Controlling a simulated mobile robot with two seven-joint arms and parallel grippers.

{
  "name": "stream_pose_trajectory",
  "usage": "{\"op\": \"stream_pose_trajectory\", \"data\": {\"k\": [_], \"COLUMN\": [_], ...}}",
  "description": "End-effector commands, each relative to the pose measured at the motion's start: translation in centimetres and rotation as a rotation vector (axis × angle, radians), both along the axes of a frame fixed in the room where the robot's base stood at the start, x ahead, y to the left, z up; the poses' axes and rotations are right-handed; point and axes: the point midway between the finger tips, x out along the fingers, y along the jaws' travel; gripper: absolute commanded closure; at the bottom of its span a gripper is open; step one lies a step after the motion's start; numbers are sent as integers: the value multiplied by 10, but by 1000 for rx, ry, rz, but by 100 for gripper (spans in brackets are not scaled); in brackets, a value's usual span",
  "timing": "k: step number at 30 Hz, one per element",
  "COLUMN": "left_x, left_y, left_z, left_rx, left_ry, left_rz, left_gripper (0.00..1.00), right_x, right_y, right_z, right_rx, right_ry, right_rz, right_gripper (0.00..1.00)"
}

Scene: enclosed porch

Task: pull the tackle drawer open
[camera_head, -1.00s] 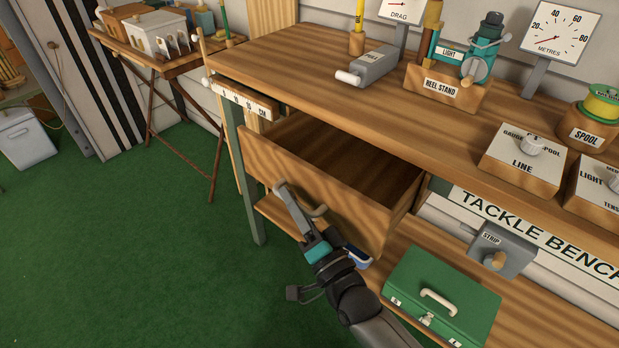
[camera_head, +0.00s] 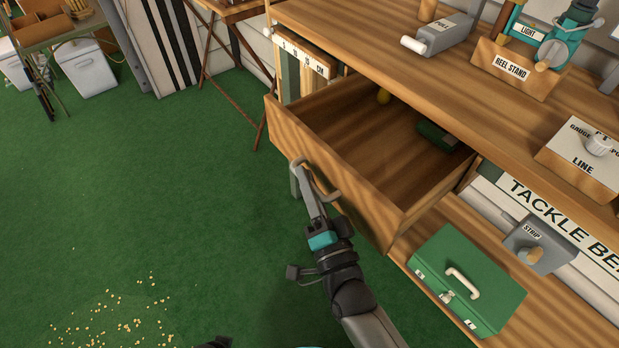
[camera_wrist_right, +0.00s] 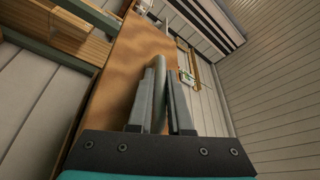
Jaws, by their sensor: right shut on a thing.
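The wooden tackle drawer (camera_head: 350,180) stands well out from under the bench top, its inside showing from above. Its curved handle (camera_head: 329,194) is on the drawer front. My right gripper (camera_head: 308,185) is at this handle with its fingers shut on it. In the right wrist view, the gripper (camera_wrist_right: 165,95) has its two grey fingers close together around the handle bar, in front of the brown drawer front (camera_wrist_right: 122,75). The fingers partly hide the handle.
A green tackle box (camera_head: 467,285) sits on the lower shelf at right. The reel stand (camera_head: 510,70) is on the bench top. Green floor left of the drawer is clear, with scattered grains (camera_head: 135,320).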

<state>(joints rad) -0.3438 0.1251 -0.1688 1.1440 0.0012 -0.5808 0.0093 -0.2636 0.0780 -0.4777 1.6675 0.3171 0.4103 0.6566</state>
Motion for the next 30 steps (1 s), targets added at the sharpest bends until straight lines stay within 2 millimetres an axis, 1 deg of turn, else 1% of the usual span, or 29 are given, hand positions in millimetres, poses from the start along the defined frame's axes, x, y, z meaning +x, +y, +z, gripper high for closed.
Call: {"op": "stream_pose_trajectory", "data": {"k": [2, 3, 6, 14, 17, 20, 23, 30], "left_x": [0, 0, 0, 0, 1, -4, -12, -25], "left_y": [0, 0, 0, 0, 0, 4, 9, 19], "left_z": [0, 0, 0, 0, 2, -2, -7, -13], "left_rx": [0, 0, 0, 0, -1, 3, 10, 18], "left_ry": [0, 0, 0, 0, -3, 1, 6, 5], "left_rz": [0, 0, 0, -1, 0, 1, 0, 0], "left_gripper": [50, 50, 50, 50, 50, 50, 50, 50], "right_x": [0, 0, 0, -1, -6, -19, -38, -92], "right_y": [0, 0, -1, -1, -3, -7, -14, -33], "right_z": [-1, -1, -1, -1, -2, -5, -9, -21], "right_rx": [-1, -1, -1, -1, -1, -2, -3, -3], "right_ry": [2, 2, 2, 1, 3, 5, 7, 6], "right_rz": [0, 0, 0, 0, 1, 1, 3, 2], "right_gripper": [100, 82, 70, 70, 70, 70, 70, 70]}}
